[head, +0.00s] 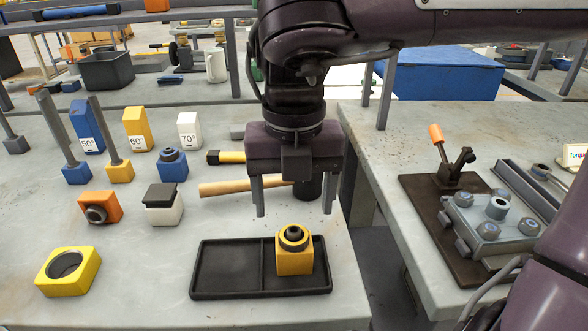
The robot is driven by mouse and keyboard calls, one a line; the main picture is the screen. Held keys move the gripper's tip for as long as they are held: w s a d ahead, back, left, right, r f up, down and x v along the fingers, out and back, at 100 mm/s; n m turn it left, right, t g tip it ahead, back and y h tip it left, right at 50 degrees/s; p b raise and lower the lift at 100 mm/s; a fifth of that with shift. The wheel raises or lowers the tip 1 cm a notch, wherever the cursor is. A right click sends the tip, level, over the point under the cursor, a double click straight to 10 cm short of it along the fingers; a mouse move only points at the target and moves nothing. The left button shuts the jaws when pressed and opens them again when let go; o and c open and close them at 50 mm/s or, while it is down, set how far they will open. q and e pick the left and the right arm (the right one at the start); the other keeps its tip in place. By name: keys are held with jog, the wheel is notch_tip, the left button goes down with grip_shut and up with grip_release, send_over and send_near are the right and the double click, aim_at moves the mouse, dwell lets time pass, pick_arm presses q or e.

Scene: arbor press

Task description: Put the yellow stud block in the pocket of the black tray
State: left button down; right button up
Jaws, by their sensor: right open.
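The yellow stud block (294,262), with a dark round stud on top, stands upright in the right-hand pocket of the black tray (226,294). The tray's left pocket is empty. My right gripper (294,211) is open and empty just above the block, its two fingers pointing down and apart, with a gap between the fingertips and the block. My left gripper is not in view.
A yellow block with a round hole (66,272) lies left of the tray. An orange block (99,208), a white block with a black top (164,205) and a blue stud block (172,166) stand behind. A wooden handle (235,188) lies behind the gripper. The table's right edge is close to the tray.

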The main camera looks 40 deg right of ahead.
jog(key=shift+r+p, duration=0.3)
jog(key=shift+r, duration=1.3)
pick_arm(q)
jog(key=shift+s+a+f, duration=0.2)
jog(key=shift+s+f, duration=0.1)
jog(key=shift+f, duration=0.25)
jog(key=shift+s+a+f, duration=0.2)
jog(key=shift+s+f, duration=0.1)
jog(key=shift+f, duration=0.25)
